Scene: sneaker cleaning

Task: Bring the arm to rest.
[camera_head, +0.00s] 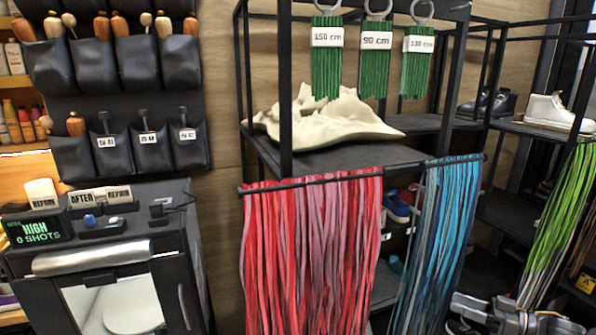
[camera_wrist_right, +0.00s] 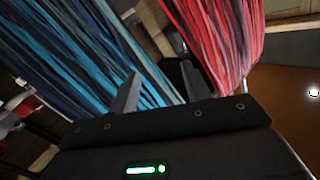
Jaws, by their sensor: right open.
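My right gripper (camera_head: 468,312) shows at the bottom right edge of the head view, low in front of the rack and partly cut off by the frame. In the right wrist view its two dark fingers (camera_wrist_right: 161,88) stand apart with nothing between them. Blue laces (camera_wrist_right: 85,50) and red laces (camera_wrist_right: 225,40) hang beyond the fingers in that view; whether they touch is hard to tell. My left gripper is in neither view.
A black rack (camera_head: 285,90) holds hanging red laces (camera_head: 310,250), blue laces (camera_head: 440,240) and green laces (camera_head: 560,230). A crumpled cream cloth (camera_head: 325,120) lies on its shelf. A dark machine (camera_head: 110,235) stands at the left, below pockets of brushes (camera_head: 115,60).

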